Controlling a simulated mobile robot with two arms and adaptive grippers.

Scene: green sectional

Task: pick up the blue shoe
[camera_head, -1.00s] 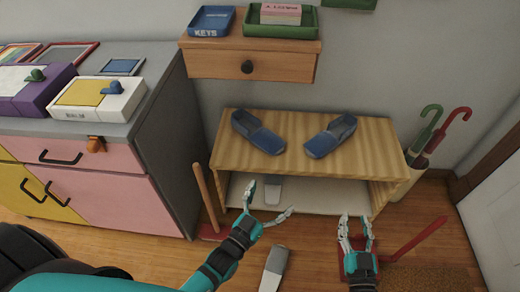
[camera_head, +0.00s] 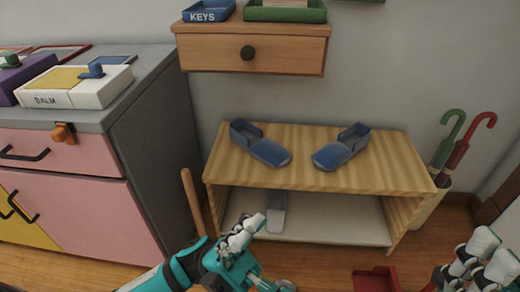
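Two blue shoes sit on top of the wooden shoe rack (camera_head: 215,160). The left blue shoe (camera_head: 262,146) points toward the right front, and the right blue shoe (camera_head: 342,149) points toward the left front. My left gripper (camera_head: 274,254) is open and empty in front of the rack, lower in the picture than both shoes and apart from them. My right gripper (camera_head: 482,262) is at the lower right corner, away from the shoes and partly cut off by the picture's edge. Its finger spread is unclear.
A grey shoe (camera_head: 277,214) is on the lower shelf. A drawer unit (camera_head: 290,50) with trays hangs above the rack. A grey-topped cabinet (camera_head: 150,150) stands left, umbrellas (camera_head: 468,140) right. A wooden handle (camera_head: 193,200) and red dustpan (camera_head: 375,280) are near the floor.

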